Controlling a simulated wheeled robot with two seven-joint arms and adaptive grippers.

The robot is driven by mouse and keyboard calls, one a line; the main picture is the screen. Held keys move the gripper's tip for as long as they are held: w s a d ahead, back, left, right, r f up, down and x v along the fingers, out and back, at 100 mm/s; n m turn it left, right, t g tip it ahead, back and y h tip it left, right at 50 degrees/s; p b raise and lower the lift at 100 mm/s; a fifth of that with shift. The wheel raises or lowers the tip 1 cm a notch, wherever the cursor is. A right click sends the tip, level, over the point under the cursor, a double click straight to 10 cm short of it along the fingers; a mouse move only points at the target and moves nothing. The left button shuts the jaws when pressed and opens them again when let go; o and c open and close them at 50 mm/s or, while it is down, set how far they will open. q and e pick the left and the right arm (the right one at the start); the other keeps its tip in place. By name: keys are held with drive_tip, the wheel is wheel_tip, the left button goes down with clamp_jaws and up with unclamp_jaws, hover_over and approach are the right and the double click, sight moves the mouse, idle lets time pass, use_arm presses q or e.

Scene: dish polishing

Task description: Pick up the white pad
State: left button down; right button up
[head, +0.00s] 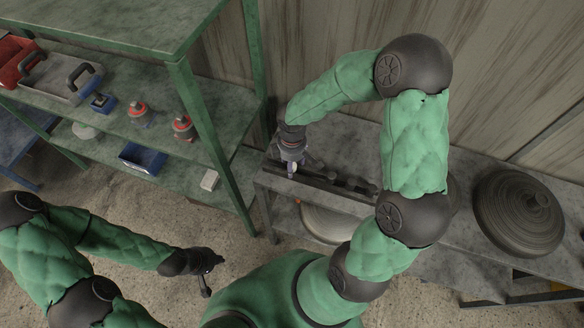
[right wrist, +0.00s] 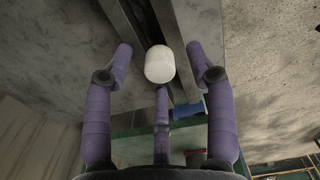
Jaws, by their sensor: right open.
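A small white pad (right wrist: 159,64) with a rounded shape shows in the right wrist view, in front of a dark metal rail. My right gripper (right wrist: 160,77) is open, with its purple fingers spread to the left, right and below the pad. I see no side finger closed on it. In the head view the right gripper (head: 291,165) points down over the grey bench, and the pad is mostly hidden there. My left gripper (head: 209,273) is at lower left above the floor, its dark fingers apart and empty.
A green shelf (head: 150,110) at left holds red-topped tools (head: 183,127), a blue tray (head: 142,159) and a pale block (head: 209,180). Its post stands near my right gripper. A ridged dark disc (head: 519,212) lies on the grey bench (head: 465,245) at right.

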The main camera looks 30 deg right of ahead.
clamp_jaws()
idle(0.3)
